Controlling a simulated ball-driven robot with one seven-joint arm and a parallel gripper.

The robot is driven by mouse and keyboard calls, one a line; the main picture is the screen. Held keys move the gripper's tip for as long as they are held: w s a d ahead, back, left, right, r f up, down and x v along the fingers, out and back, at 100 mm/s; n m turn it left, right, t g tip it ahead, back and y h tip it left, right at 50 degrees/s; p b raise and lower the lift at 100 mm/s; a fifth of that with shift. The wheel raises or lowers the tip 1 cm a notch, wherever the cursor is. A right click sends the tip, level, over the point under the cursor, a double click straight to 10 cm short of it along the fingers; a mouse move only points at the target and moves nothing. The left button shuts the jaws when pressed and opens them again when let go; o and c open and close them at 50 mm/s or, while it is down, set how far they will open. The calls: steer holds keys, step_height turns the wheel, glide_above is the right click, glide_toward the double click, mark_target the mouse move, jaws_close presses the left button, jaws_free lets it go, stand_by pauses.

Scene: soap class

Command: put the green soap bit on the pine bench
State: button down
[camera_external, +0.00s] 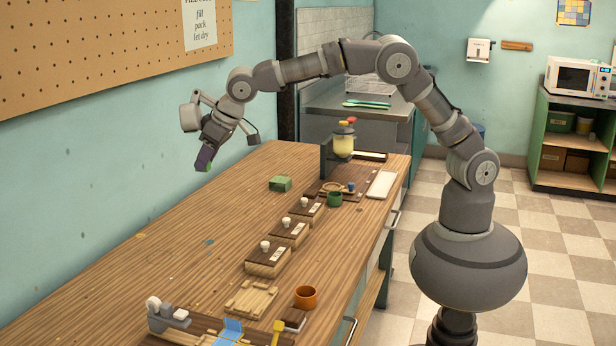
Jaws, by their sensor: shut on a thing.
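My gripper (205,162) is at the upper left, raised above the far left part of the pine bench (130,270) and pointing down. Its dark fingers are shut on a small green soap bit (207,168), of which only a sliver shows at the tips. The bit appears clear of the bench top. The bench is a long wooden-topped surface with a wide bare stretch along its left side.
A green block (280,183) sits on the bench right of my gripper. Several wooden blocks with white knobs, a green cup (334,198), an orange mug (306,297) and a dispenser (343,140) stand toward the right. A pegboard (110,60) hangs on the left wall.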

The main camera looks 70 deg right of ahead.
steer(key=s+a+n+y, duration=0.25)
steer(key=s+a, duration=0.25)
steer(key=a, duration=0.7)
glide_above(203, 295)
steer(key=s, duration=0.2)
step_height(203, 295, down, 17)
steer(key=shift+h, duration=0.45)
steer(key=f+b, duration=0.1)
steer(key=f, duration=0.2)
steer(key=f+b, duration=0.1)
steer(key=f, duration=0.3)
steer(key=f+b, duration=0.2)
steer(key=f, duration=0.1)
steer(key=shift+d+f, duration=0.25)
steer(key=shift+d, duration=0.05)
steer(key=shift+n, duration=0.25)
steer(key=shift+f, duration=0.15)
steer(key=c, duration=0.9)
jaws_free()
